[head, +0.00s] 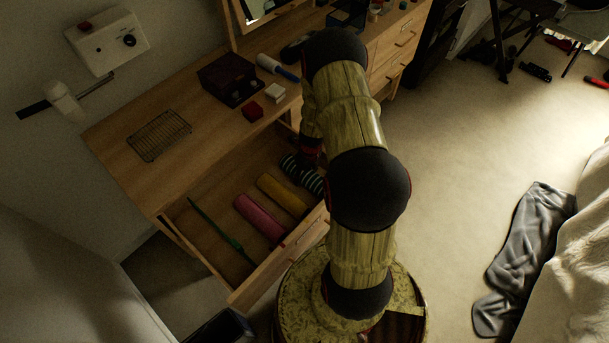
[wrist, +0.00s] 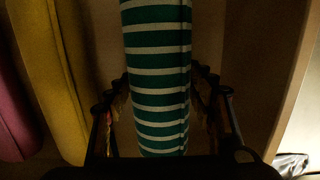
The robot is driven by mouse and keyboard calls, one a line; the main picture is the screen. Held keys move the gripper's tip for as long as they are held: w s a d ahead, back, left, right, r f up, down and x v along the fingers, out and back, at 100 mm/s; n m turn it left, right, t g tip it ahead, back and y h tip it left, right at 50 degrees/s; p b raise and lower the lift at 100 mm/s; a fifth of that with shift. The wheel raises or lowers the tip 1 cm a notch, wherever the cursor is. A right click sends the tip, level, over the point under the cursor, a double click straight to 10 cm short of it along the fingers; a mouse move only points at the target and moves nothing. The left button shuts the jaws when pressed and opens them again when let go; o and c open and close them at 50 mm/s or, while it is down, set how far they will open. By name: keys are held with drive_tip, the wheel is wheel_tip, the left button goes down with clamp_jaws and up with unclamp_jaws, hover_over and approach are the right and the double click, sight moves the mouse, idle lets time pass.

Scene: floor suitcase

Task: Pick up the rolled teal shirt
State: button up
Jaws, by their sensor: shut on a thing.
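The rolled teal shirt (wrist: 157,60) has white stripes and fills the middle of the wrist view. In the head view, the striped roll (head: 301,174) is in the open drawer (head: 185,222), partly hidden by my arm. My gripper (wrist: 157,100) has one finger on each side of the roll near its close end and is shut on it. In the head view my gripper (head: 309,153) is dark and mostly hidden behind my arm. I cannot tell whether the roll is clear of the drawer floor.
A yellow roll (head: 282,195) and a pink roll (head: 259,217) lie left of the teal one. A thin green item (head: 215,230) lies further left in the drawer. The drawer's front wall (head: 275,265) is close by. A desktop (head: 185,95) with several objects overhangs behind.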

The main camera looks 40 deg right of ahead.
drive_tip(key=c, duration=0.5)
drive_tip(key=shift+o, duration=0.2)
